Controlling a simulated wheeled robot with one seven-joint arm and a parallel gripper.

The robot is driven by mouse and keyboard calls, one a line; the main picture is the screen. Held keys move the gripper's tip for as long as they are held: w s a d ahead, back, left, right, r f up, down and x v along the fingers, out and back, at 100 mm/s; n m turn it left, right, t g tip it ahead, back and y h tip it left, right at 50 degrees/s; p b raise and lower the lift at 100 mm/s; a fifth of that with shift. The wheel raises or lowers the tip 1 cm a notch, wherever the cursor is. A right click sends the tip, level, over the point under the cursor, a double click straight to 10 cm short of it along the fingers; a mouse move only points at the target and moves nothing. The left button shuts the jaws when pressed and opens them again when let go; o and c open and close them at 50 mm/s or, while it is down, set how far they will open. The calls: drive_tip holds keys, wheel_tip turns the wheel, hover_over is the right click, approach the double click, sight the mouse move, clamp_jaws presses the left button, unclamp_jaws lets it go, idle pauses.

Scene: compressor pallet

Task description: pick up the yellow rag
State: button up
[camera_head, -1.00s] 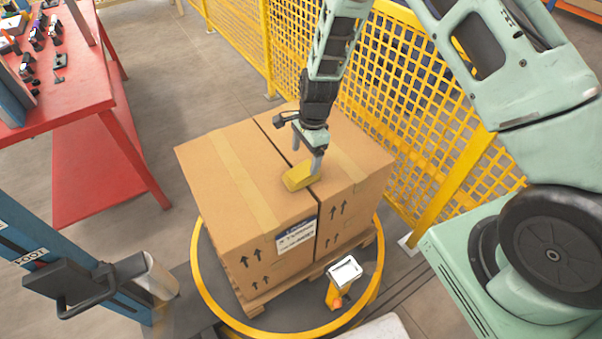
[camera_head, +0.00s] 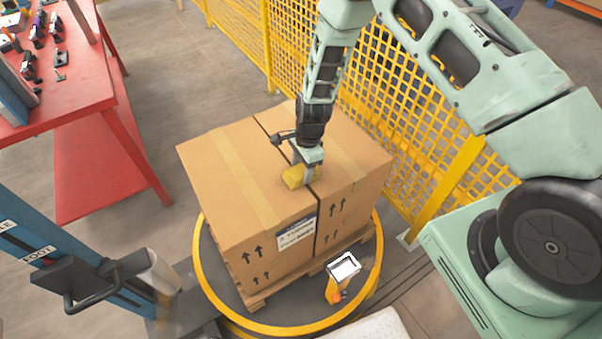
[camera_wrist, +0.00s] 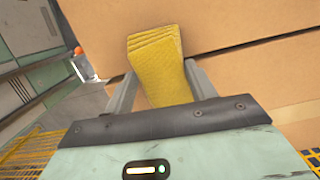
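The yellow rag (camera_head: 292,177) is a folded stack lying on top of the cardboard boxes (camera_head: 228,175), near the seam between them. In the wrist view the rag (camera_wrist: 157,62) lies between the two fingers of my gripper (camera_wrist: 157,85). The fingers stand on either side of it, and a small gap seems to show at the left finger. My gripper (camera_head: 304,176) is down at the box top in the head view, with its fingers partly hiding the rag. I see no clear grip on the rag.
The boxes stand on a wooden pallet (camera_head: 256,298) inside a yellow ring (camera_head: 212,283). A yellow mesh fence (camera_head: 400,100) is behind and to the right. A red table (camera_head: 75,90) with tools is at the left.

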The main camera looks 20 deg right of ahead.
sight(302, 170)
drive_tip(key=shift+r, duration=0.1)
drive_tip(key=shift+c, duration=0.4)
drive_tip(key=shift+r, duration=0.55)
wheel_tip(302, 170, up, 9)
drive_tip(key=b, duration=0.2)
drive_tip(key=shift+f, duration=0.1)
